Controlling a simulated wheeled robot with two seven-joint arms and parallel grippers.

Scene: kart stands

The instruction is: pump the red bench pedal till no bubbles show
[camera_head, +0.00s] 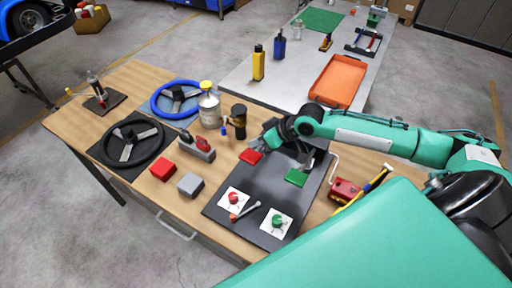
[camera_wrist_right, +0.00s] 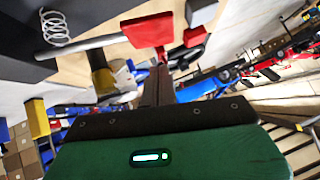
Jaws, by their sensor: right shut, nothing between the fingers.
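The red bench pedal (camera_head: 250,156) has a flat red pad at the back left of a dark plate (camera_head: 225,212) on the wooden bench. My right gripper (camera_head: 270,140) is beside the pad, at its back right. In the right wrist view the red pad (camera_wrist_right: 147,29) sits on a grey lever near a coil spring. My shut, empty fingers (camera_wrist_right: 156,72) point at the pad's lower edge; I cannot tell whether they touch it. A green pedal (camera_head: 296,178) is further right on the plate. No bubbles can be made out. My left gripper is not in view.
Red (camera_head: 233,197) and green (camera_head: 278,222) knobs are on white cards at the plate's front. A black bottle (camera_head: 239,121), a cream bottle (camera_head: 209,105) and two steering wheels stand left. A red box (camera_head: 345,190) with a wire handle is right. An orange tray (camera_head: 338,81) lies behind.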

